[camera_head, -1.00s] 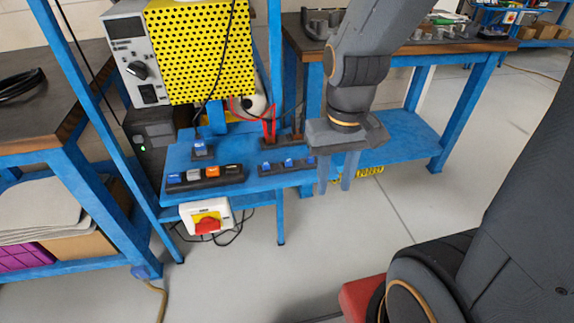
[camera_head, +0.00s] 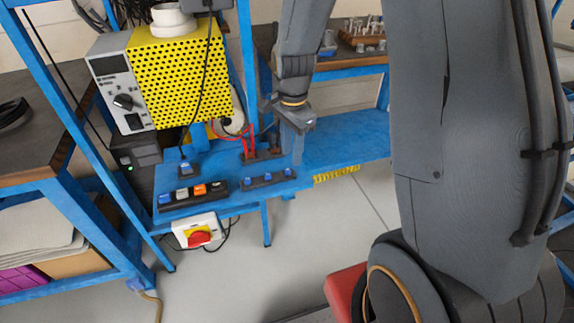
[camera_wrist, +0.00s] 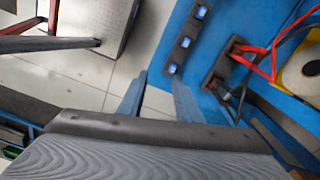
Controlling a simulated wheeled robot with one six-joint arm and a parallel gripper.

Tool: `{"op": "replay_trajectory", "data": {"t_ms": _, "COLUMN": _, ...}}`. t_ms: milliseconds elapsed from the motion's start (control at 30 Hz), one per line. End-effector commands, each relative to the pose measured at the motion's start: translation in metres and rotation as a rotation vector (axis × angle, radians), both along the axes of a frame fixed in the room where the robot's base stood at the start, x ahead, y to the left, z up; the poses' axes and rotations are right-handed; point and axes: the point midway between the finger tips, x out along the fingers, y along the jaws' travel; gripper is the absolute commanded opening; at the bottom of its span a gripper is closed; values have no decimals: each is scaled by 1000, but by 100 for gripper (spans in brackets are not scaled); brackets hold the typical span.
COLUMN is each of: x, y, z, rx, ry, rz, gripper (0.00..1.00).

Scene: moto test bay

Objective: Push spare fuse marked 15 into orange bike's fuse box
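A longer black holder (camera_head: 194,194) with blue, pale and orange pieces sits left of the strip. One blue piece (camera_head: 185,168) stands alone in a black base behind it. The number markings are too small to read. I cannot tell which part is the orange bike's fuse box.
A black block (camera_head: 262,155) with red leads stands behind the strip; it shows in the wrist view (camera_wrist: 222,66). A yellow perforated unit (camera_head: 185,70) stands over the bench. A white box with a red switch (camera_head: 199,236) hangs below the front edge.

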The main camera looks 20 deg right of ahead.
Motion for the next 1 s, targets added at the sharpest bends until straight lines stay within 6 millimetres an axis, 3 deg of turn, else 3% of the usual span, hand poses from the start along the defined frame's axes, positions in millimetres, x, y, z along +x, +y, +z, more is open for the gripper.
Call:
{"op": "replay_trajectory", "data": {"t_ms": 100, "x": 14, "y": -1, "z": -2, "rx": -1, "ry": 2, "rz": -160, "gripper": 31}}
{"op": "replay_trajectory", "data": {"t_ms": 267, "x": 24, "y": -1, "z": -7, "rx": 0, "ry": 2, "rz": -267, "gripper": 31}}
{"op": "replay_trajectory", "data": {"t_ms": 667, "x": 25, "y": 0, "z": -10, "rx": 0, "ry": 1, "rz": -279, "gripper": 31}}
{"op": "replay_trajectory", "data": {"t_ms": 1000, "x": 25, "y": 0, "z": -34, "rx": -1, "ry": 0, "rz": -278, "gripper": 31}}
